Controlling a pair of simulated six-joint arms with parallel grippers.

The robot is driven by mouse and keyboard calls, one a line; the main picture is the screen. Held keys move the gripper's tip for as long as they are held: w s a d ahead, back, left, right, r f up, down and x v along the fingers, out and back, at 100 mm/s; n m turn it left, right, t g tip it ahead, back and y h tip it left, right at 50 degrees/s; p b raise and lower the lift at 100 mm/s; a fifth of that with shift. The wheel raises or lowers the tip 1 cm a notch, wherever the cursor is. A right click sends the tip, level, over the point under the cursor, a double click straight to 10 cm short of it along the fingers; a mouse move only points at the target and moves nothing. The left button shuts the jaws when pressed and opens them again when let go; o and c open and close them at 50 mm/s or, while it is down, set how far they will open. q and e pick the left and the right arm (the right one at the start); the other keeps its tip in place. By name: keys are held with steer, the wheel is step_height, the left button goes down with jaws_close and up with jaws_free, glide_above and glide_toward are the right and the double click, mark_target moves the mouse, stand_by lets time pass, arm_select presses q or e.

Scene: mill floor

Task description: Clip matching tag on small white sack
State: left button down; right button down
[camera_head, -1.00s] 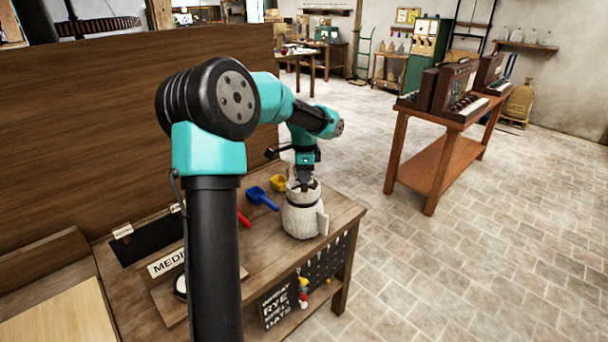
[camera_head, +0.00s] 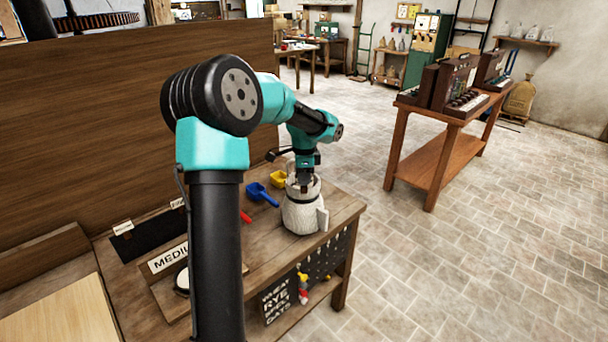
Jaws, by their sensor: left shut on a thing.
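The small white sack (camera_head: 302,214) stands upright on the wooden bench, its rim open at the top and a pale flap on its right side. My left gripper (camera_head: 304,187) reaches down into the sack's mouth. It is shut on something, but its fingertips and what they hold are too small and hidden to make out. I cannot tell a tag apart from the sack here. My right gripper is not in view.
A blue scoop (camera_head: 262,195) and a yellow scoop (camera_head: 278,179) lie just left of the sack. A sign reading "MEDIU" (camera_head: 168,257) stands at the bench's left. A tall brown panel (camera_head: 130,120) rises behind. Open stone floor lies right.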

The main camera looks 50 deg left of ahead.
arm_select(q)
steer(key=shift+f, duration=0.8)
steer(key=c, duration=1)
jaws_free()
steer(key=shift+r, duration=0.1)
step_height(320, 180, up, 17)
steer(key=shift+r, duration=0.15)
stand_by(0.7)
